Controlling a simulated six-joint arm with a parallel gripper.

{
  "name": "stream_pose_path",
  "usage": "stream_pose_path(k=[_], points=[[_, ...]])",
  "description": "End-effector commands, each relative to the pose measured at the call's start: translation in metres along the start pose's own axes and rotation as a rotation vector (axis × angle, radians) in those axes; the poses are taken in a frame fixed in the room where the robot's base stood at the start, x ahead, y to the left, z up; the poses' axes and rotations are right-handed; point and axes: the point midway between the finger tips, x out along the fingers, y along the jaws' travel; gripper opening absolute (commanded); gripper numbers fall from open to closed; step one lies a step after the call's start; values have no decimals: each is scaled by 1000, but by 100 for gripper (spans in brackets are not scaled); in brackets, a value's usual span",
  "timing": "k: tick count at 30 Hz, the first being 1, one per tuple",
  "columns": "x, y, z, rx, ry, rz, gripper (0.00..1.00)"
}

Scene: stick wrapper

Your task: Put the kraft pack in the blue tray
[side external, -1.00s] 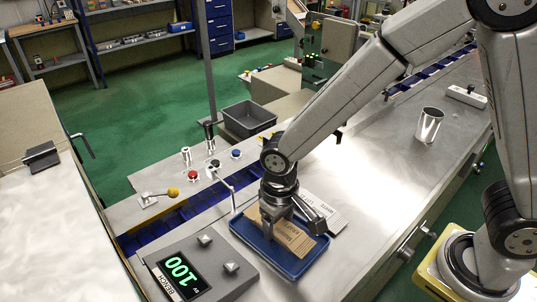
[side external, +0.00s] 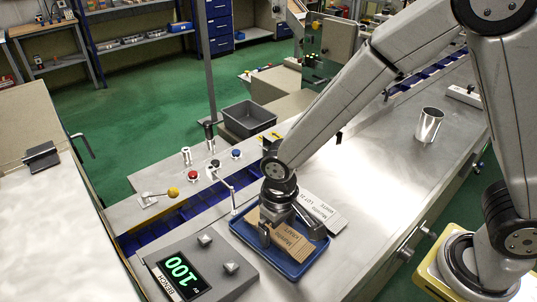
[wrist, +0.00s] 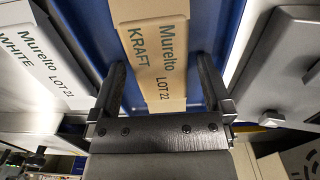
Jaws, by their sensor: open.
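The kraft pack (side external: 290,240), brown with dark print, lies in the blue tray (side external: 297,275). The tray's blue surface also shows around the pack (wrist: 153,40) in the wrist view (wrist: 198,25). My gripper (side external: 288,232) is low over the tray and open. In the wrist view its two fingers stand on either side of the pack, with a visible gap at each side (wrist: 160,66). My wrist hides part of the pack in the side view.
A white pack (side external: 322,212) lies on the bench right beside the tray. A grey scale with a green display (side external: 183,276) stands left of the tray. A metal cup (side external: 429,125) stands farther back. The bench between cup and white pack is clear.

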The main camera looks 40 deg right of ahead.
Motion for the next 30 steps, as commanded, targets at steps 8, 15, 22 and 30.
stream_pose_path(k=[8, 15, 22, 30], points=[[-12, 0, 0, 0, 2, -1, 100], [-38, 0, -1, 0, 4, -2, 100], [-73, 0, -1, 0, 5, -2, 100], [-109, 0, 0, 0, 2, -1, 100]])
